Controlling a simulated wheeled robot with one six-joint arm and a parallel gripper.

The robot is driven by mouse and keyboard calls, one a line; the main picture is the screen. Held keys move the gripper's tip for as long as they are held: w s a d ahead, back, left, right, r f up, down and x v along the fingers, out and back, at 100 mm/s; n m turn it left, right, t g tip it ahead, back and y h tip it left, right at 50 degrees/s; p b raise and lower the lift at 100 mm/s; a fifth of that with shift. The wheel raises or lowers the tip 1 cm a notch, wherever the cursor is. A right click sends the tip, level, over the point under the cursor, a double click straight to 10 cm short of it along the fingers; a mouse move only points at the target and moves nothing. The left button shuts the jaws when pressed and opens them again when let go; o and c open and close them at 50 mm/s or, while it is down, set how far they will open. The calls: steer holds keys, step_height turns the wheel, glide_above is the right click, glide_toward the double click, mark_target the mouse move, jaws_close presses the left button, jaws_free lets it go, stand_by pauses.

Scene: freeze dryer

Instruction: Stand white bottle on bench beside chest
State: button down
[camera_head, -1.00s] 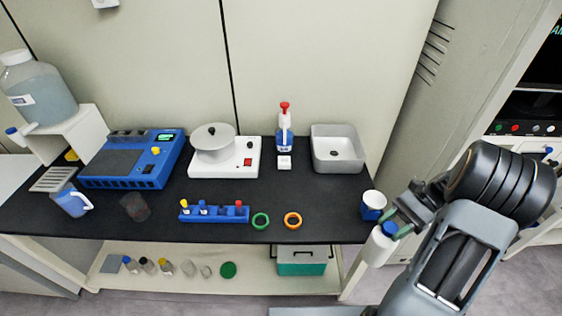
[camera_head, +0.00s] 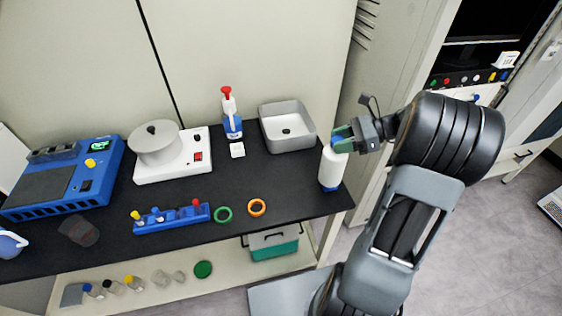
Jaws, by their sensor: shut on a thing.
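The bottle's lower end overlaps the bench's right end in the picture. I cannot tell whether it touches the bench top. A teal box with a grey lid and handle (camera_head: 274,247), possibly the chest, is on the lower shelf.
A grey basin (camera_head: 287,126) stands behind and left of the bottle. A red-topped dispenser (camera_head: 231,112), a white stirrer plate (camera_head: 174,165), a blue rack (camera_head: 172,217), and green (camera_head: 223,214) and orange (camera_head: 257,207) rings are farther left. Bench between the rings and bottle is bare.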

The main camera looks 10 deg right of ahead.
steer(key=w+a+f+p, duration=0.3)
steer(key=w+a+f, duration=0.2)
steer(key=a+f, duration=0.6)
steer(key=shift+a+f, duration=0.35)
steer(key=shift+f, duration=0.45)
steer(key=c, duration=0.6)
jaws_free()
